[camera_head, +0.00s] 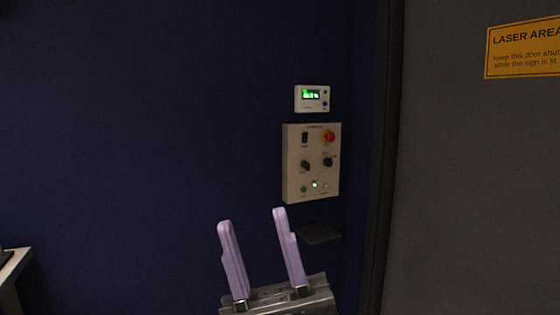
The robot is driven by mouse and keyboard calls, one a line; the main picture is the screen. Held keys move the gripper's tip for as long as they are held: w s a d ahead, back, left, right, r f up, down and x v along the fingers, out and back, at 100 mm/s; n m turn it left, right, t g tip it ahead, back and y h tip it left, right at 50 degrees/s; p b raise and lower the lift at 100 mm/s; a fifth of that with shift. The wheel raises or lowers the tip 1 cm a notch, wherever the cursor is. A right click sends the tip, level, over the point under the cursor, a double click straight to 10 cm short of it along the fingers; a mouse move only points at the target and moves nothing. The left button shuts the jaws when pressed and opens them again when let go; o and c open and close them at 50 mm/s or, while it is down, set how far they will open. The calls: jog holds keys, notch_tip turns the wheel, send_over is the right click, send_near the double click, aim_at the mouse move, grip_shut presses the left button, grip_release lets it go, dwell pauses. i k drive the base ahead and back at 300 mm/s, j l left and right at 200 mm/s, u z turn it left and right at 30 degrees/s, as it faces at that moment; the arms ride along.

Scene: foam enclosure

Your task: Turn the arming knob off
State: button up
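A beige control panel (290,178) is fixed to the dark blue wall. It carries two dark knobs side by side, a left knob (305,165) and a right knob (328,162). Their labels are too small to read, so I cannot tell which is the arming knob or how either is set. My gripper (252,218) shows at the bottom centre, with two pale lilac fingers spread apart and pointing up. It is open and empty, lower and left of the panel in the picture, and covers neither knob.
The panel also has a red button (329,137), a black switch (304,138) and a lit lamp (314,184). A white display unit (311,98) hangs above it, and a dark shelf (318,235) below. A grey door (470,190) stands right. Bare wall lies left.

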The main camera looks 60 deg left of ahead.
aim_at(328, 162)
jog(key=u, duration=1.45)
jog(key=i+z, duration=0.35)
jog(key=i, duration=0.25)
jog(key=i+j+z, duration=0.1)
jog(key=i+z, duration=0.25)
jog(key=i, duration=0.25)
jog(key=i+j+z, duration=0.3)
jog(key=i, duration=0.3)
